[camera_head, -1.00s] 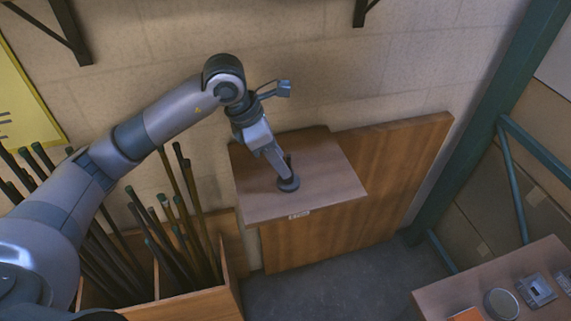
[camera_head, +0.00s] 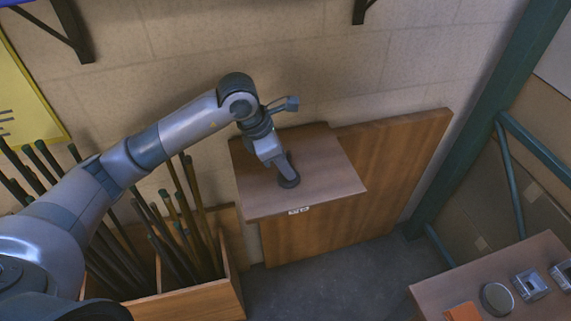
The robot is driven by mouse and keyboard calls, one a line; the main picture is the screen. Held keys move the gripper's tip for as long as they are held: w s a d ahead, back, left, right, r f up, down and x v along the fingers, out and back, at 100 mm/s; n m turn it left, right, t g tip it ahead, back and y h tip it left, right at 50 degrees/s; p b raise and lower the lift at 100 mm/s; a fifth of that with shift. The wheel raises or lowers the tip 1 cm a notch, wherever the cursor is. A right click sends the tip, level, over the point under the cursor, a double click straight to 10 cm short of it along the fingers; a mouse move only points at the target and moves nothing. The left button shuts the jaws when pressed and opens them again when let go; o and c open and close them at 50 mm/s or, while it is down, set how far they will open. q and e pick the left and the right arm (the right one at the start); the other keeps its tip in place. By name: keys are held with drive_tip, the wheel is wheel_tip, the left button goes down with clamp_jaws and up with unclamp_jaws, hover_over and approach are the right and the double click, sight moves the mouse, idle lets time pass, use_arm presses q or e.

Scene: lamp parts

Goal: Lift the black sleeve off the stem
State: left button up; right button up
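A small dark round base (camera_head: 289,182) with a short dark upright piece (camera_head: 290,160) stands on the wooden shelf top (camera_head: 325,185). Sleeve and stem cannot be told apart at this size. My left gripper (camera_head: 284,170) reaches down from the upper left, with its fingers at the upright piece, just above the base. The fingers overlap the piece in the picture, and whether they are shut on it cannot be seen. My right gripper is not in view.
A wooden bin (camera_head: 195,303) with several dark rods stands below my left arm. A side table (camera_head: 460,285) at the lower right holds a round dish (camera_head: 497,299), metal parts (camera_head: 530,285) and an orange item (camera_head: 462,312). The wall is close behind the shelf.

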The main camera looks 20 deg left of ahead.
use_arm(q)
clamp_jaws()
drive_tip(key=shift+r, duration=0.6)
drive_tip(key=shift+r, duration=0.15)
drive_tip(key=shift+r+p, duration=0.7)
drive_tip(key=shift+r, duration=1.15)
drive_tip(key=shift+r, duration=0.1)
wheel_tip(320, 180, up, 4)
drive_tip(key=shift+f+p, duration=0.1)
drive_tip(key=shift+p, duration=0.5)
